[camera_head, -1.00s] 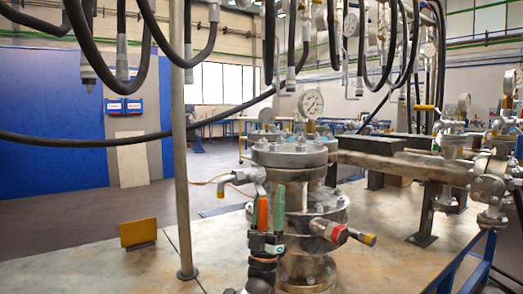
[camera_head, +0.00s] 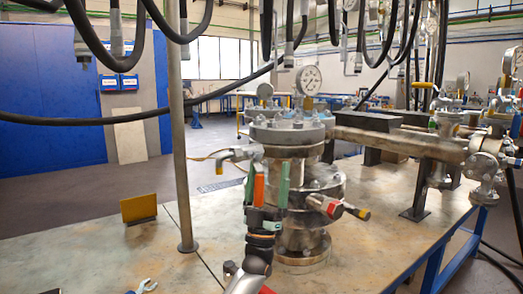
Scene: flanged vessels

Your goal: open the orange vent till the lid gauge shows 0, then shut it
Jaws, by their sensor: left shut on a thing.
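The flanged vessel (camera_head: 301,230) stands on the table, with a bolted round lid (camera_head: 287,131) on top. The lid gauge (camera_head: 308,79) is a white round dial above the lid; its reading is too small to tell. My left gripper (camera_head: 266,184) is in front of the vessel's near side, its green-padded fingers pointing up. The upright orange vent handle (camera_head: 259,187) shows between these fingers, close to the left one, and the gripper is shut on it. The gripper hides the vent's lower part. My right gripper is not in view.
A red-collared fitting (camera_head: 325,205) sticks out at the vessel's right. A pole (camera_head: 180,150) and a yellow plate (camera_head: 139,208) stand on the table (camera_head: 150,250). Black hoses hang above. The table's left part is mostly clear.

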